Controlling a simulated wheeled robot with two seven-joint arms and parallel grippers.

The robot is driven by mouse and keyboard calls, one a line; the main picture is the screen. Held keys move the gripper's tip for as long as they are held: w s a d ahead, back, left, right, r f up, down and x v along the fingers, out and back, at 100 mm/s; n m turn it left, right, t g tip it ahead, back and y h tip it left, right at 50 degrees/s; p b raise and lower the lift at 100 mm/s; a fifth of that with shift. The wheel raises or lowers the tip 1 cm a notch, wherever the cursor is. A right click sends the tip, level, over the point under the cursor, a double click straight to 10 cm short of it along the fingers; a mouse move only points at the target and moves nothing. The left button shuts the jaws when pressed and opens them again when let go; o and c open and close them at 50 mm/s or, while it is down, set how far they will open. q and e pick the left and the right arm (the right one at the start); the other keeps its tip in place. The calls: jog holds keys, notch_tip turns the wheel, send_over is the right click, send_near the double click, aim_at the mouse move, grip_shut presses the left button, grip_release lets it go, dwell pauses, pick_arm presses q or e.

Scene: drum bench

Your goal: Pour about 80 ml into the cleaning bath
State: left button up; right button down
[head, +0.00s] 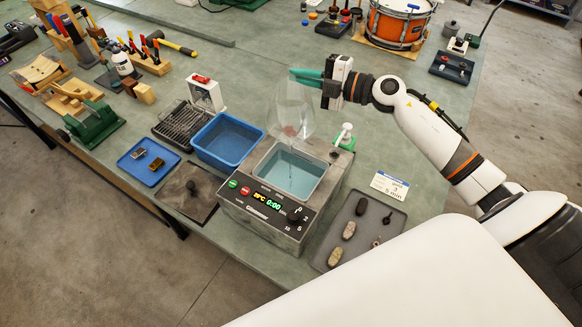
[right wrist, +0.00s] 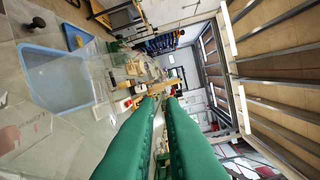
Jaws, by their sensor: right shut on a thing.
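The cleaning bath (head: 262,222) is a grey box with a lit display and buttons on its front. Its open basin holds pale blue liquid. My right gripper (head: 307,78), with green fingers, is shut on a clear, see-through vessel (head: 288,112). The vessel is held tilted above the basin, apart from it. A thin faint line runs from below the vessel into the basin; it looks like a thin stream. The level inside the vessel cannot be read. In the right wrist view the green fingers (right wrist: 160,110) reach forward, with clear vessel walls at left. My left gripper is not in view.
A blue tub (head: 225,140) stands left of the bath, with a blue tray (head: 139,172) farther left. A dark tray (head: 350,248) with small parts lies to the right, near a sign card (head: 389,186).

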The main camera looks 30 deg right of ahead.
dwell(0.5)
jog(key=w+r+p, duration=0.1)
jog(key=w+d+r+m+p, duration=0.1)
jog(key=p, duration=0.1)
jog(key=shift+w+d+g, duration=0.25)
jog(key=shift+w+g, duration=0.05)
jog(key=p, duration=0.2)
jog(key=w+d+r+m+p, duration=0.1)
jog(key=p, duration=0.1)
jog(key=shift+w+r+g, duration=0.15)
jog(key=shift+w+g, duration=0.15)
jog(key=shift+w+f+m, duration=0.25)
jog(key=shift+f+m, duration=0.2)
jog(key=shift+m, duration=0.05)
jog(key=shift+f, duration=0.25)
jog(key=shift+w+d+r+p, duration=0.15)
jog(key=shift+d+p, duration=0.05)
jog(key=shift+p, duration=0.3)
jog(key=shift+w+m, duration=0.1)
jog(key=shift+m, duration=0.2)
jog(key=shift+f, duration=0.3)
